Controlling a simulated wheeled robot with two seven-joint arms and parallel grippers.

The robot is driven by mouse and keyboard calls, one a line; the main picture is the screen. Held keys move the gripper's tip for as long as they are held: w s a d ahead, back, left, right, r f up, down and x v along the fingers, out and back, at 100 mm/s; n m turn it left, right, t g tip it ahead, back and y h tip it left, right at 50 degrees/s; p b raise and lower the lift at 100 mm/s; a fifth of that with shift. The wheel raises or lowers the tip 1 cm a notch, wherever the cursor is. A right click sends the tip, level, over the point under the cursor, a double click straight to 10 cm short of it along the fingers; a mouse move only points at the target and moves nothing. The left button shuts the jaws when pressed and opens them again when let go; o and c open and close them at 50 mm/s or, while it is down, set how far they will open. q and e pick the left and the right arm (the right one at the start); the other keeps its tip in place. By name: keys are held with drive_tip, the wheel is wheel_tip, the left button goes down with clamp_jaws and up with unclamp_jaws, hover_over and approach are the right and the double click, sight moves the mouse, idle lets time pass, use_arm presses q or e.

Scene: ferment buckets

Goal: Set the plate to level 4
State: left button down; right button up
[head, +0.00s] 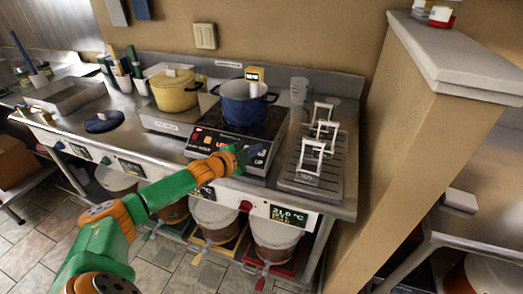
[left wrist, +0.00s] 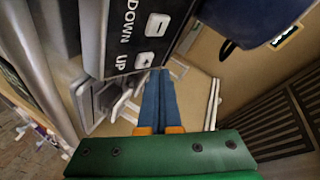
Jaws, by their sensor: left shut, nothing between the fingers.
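The plate is a dark cooking plate (head: 277,131) with a sloped front panel (head: 205,141), and a blue pot (head: 243,106) stands on it. In the left wrist view the panel's black face (left wrist: 118,45) shows the words DOWN and UP, a minus button (left wrist: 157,25) and a plus button (left wrist: 144,60). My left gripper (head: 249,151) is shut and empty at the right part of the panel. In the left wrist view its blue fingertips (left wrist: 158,72) appear right beside the plus button; I cannot tell whether they touch it. The level is not readable. My right gripper is out of view.
A yellow pot (head: 175,92) stands left of the plate. A grey drip tray (head: 309,170) with several white upright frames lies to the right. A beige wall (head: 405,150) bounds the counter on the right. Lidded buckets (head: 275,232) stand below.

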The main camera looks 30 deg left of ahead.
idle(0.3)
use_arm(q)
drive_tip(key=shift+f, duration=0.1)
drive_tip(key=shift+w+f, duration=0.15)
drive_tip(key=shift+f, duration=0.15)
drive_tip(key=shift+w+f+b, duration=0.2)
drive_tip(key=shift+f+b, duration=0.2)
drive_tip(key=shift+b, duration=0.3)
idle(0.3)
drive_tip(key=shift+r, duration=0.1)
drive_tip(key=shift+s+r+p, duration=0.35)
drive_tip(key=shift+r+p, duration=0.35)
drive_tip(key=shift+p, duration=0.55)
